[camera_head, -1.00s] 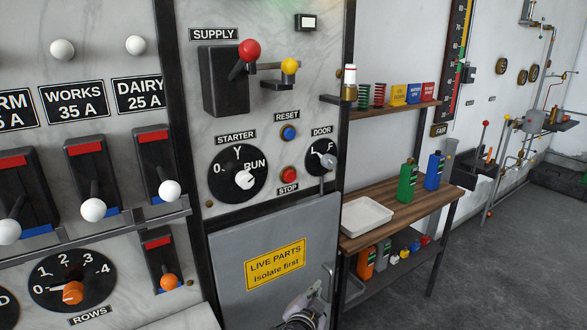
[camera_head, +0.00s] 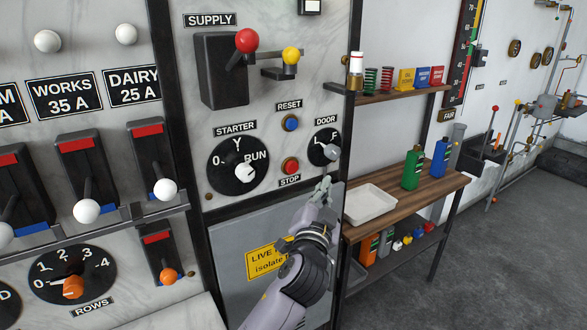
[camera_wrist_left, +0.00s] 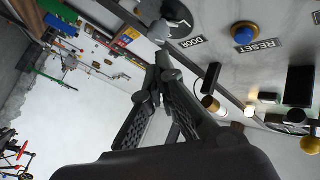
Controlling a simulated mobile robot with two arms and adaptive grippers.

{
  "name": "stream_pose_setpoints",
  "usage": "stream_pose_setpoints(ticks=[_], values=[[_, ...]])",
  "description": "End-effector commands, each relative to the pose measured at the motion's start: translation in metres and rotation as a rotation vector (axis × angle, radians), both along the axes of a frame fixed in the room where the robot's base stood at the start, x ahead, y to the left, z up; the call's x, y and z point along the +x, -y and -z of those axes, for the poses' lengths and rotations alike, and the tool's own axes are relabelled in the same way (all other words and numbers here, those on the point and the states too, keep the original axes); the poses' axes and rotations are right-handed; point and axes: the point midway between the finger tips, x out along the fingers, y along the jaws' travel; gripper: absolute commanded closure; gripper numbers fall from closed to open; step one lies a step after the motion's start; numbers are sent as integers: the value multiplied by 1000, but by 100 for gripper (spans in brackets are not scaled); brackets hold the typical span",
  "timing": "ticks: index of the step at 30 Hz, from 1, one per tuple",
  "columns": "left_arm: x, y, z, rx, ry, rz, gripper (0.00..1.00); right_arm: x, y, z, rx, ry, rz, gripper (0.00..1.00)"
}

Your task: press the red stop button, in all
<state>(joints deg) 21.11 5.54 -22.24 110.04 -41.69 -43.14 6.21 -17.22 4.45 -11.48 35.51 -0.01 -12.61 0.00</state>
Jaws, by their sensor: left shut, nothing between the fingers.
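The red stop button (camera_head: 290,166) is on the marble panel in the head view, above the STOP label (camera_head: 290,181) and below the blue reset button (camera_head: 290,123). My left gripper (camera_head: 326,184) is shut and empty, pointing up, to the right of and a little lower than the red button in the picture. A gap shows between them; I cannot tell the depth. In the left wrist view the shut fingers (camera_wrist_left: 165,62) point at the panel near the door switch (camera_wrist_left: 166,22). The blue reset button (camera_wrist_left: 243,33) shows there, but the red button does not. My right gripper is not in view.
The starter dial (camera_head: 238,166) is left of the red button, and the door switch (camera_head: 324,149) is right of it, close above my gripper. Right of the panel, a wooden shelf unit (camera_head: 420,194) holds a white tray (camera_head: 368,204) and bottles. Open floor lies at the right.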

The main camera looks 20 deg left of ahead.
Motion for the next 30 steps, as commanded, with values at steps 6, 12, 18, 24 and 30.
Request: stream_pose_setpoints(ticks=[6, 12, 18, 24, 30], values=[[13, -17, -1, 4, 1, -3, 100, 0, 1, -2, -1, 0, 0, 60], [31, -40, 0, 4, 0, -3, 100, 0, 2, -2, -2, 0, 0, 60], [45, -58, 0, 1, -1, -1, 100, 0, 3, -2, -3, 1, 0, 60], [52, -67, 0, 0, 1, -1, 100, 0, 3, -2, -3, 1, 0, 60], [53, -69, 0, -1, 0, 0, 100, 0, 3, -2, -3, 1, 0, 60]])
